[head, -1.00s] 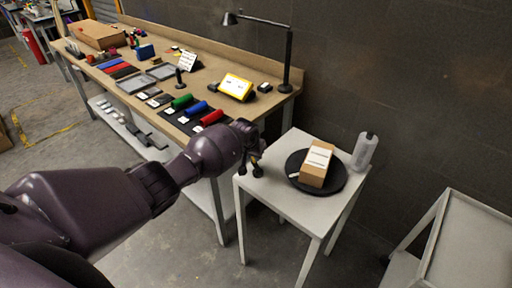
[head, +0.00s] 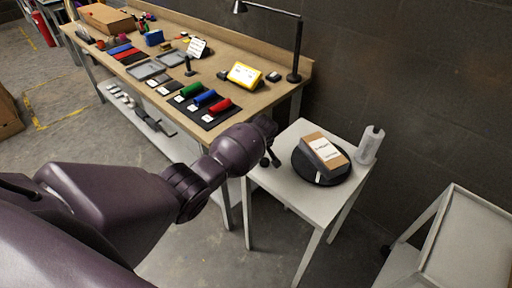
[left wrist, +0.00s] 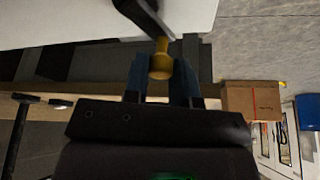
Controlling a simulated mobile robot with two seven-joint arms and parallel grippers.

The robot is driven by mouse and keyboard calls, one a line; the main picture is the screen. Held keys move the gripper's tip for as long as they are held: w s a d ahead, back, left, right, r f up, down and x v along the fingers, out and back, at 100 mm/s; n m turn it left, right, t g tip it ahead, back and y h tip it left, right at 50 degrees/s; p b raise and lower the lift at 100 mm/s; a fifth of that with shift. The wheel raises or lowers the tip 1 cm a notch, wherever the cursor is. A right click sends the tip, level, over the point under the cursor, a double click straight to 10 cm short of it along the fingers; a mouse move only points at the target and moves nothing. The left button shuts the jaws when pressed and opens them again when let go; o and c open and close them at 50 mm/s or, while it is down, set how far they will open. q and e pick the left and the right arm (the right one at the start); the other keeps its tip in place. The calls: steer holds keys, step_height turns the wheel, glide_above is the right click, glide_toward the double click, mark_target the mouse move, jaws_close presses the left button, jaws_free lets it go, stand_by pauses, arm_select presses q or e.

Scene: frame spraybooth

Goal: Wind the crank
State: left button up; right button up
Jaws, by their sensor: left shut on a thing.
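The crank has a dark arm (left wrist: 146,16) and a brass-coloured handle (left wrist: 160,62), seen in the left wrist view. My left gripper (left wrist: 162,80) is shut on this handle, with a finger on either side. In the head view my left gripper (head: 268,146) is at the left edge of the small light table (head: 296,200), and the handle is mostly hidden there. A black round turntable (head: 301,174) lies on this table with a brown box (head: 325,150) on top. The box has a white label, and a white mark shows at the turntable's front rim. My right gripper is out of view.
A long workbench (head: 240,118) with coloured rolls, a yellow device (head: 244,74) and a lamp (head: 297,50) is behind my left arm. A grey cart (head: 470,240) stands at the right.

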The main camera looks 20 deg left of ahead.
arm_select(q)
steer(key=shift+s+d+n+g, duration=0.1)
steer(key=shift+s+n+g, duration=0.15)
steer(key=shift+n, duration=0.45)
steer(key=shift+s+n+g, duration=0.25)
steer(key=shift+n, duration=0.45)
steer(key=o, duration=0.9)
steer(key=shift+y, duration=0.3)
steer(key=shift+r, duration=0.1)
steer(key=v, duration=1)
steer(key=shift+d+r, duration=0.1)
steer(key=shift+r, duration=0.15)
